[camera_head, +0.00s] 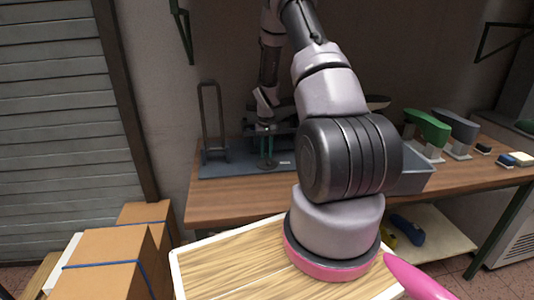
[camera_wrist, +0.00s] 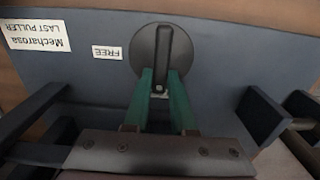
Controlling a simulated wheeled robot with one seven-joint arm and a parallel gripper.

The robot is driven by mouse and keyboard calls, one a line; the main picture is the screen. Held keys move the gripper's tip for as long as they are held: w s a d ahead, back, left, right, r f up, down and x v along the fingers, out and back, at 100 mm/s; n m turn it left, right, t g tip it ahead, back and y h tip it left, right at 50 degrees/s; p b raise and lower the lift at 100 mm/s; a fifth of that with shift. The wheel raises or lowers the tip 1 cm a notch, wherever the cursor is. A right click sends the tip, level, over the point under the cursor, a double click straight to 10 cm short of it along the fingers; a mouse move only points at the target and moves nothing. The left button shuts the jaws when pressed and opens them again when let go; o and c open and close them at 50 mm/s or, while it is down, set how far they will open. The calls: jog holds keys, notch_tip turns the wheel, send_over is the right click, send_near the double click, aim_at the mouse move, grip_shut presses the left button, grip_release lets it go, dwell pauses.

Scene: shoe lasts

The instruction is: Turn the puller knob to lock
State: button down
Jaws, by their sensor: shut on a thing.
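The puller knob (camera_wrist: 161,50) is a dark round disc with a narrow raised bar across its middle, set on the blue-grey plate of the last puller (camera_wrist: 95,75). In the wrist view the bar points roughly up and down. My gripper (camera_wrist: 160,78) has green fingers, shut on the knob's bar with one finger on each side. A white FREE label (camera_wrist: 107,52) sits left of the knob, upside down in this view. In the head view my gripper (camera_head: 268,161) points down at the puller's base plate (camera_head: 230,168); the knob is small and partly hidden there.
An upright dark frame (camera_head: 212,115) stands on the plate's left. A grey bin (camera_head: 415,180) and green and grey shoe lasts (camera_head: 428,130) stand to the right on the wooden bench (camera_head: 215,205). Cardboard boxes (camera_head: 110,255) are stacked at lower left.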

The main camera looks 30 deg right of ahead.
aim_at(266, 155)
dwell(0.5)
jog(key=c, duration=0.7)
grip_release()
jog(key=shift+c, duration=0.2)
notch_tip(266, 155, up, 11)
